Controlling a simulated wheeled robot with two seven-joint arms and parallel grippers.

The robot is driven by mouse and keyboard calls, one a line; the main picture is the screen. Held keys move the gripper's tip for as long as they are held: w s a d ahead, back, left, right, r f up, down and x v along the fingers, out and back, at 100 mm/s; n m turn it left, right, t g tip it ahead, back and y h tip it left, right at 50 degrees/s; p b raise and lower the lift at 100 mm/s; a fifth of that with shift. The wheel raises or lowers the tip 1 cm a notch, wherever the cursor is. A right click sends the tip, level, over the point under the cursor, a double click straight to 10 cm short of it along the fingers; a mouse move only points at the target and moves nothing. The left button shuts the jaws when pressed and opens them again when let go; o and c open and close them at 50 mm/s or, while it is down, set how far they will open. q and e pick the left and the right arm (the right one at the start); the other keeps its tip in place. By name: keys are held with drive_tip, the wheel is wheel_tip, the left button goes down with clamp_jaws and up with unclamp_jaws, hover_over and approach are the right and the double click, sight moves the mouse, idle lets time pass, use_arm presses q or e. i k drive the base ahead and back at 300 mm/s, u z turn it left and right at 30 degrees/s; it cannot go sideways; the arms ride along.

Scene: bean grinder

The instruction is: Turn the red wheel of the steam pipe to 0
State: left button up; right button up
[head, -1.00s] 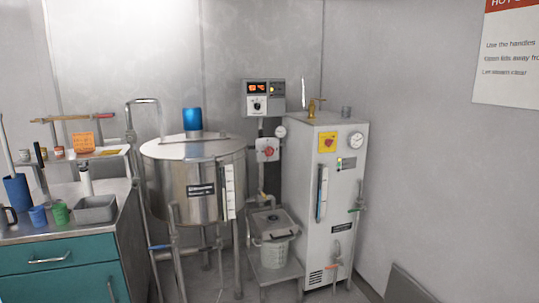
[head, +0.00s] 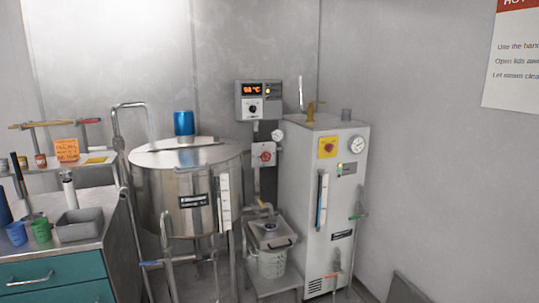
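A small red wheel (head: 264,155) sits on a pale square plate on the wall side, between the steel kettle and the white boiler cabinet. A steam pipe (head: 256,182) runs down below the plate, and a round gauge (head: 277,135) is just above it to the right. Any numbers around the wheel are too small to read. Neither of my grippers is in view.
A steel kettle (head: 182,215) with a blue cylinder stands left of the wheel. A white cabinet (head: 325,210) stands right of it. A lidded bucket (head: 270,262) on a low stand is below. A teal-drawer counter (head: 55,275) is at left.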

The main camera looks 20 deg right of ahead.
sight(265, 156)
drive_tip(key=z, duration=0.2)
drive_tip(key=i, duration=1.95)
drive_tip(key=z, duration=0.05)
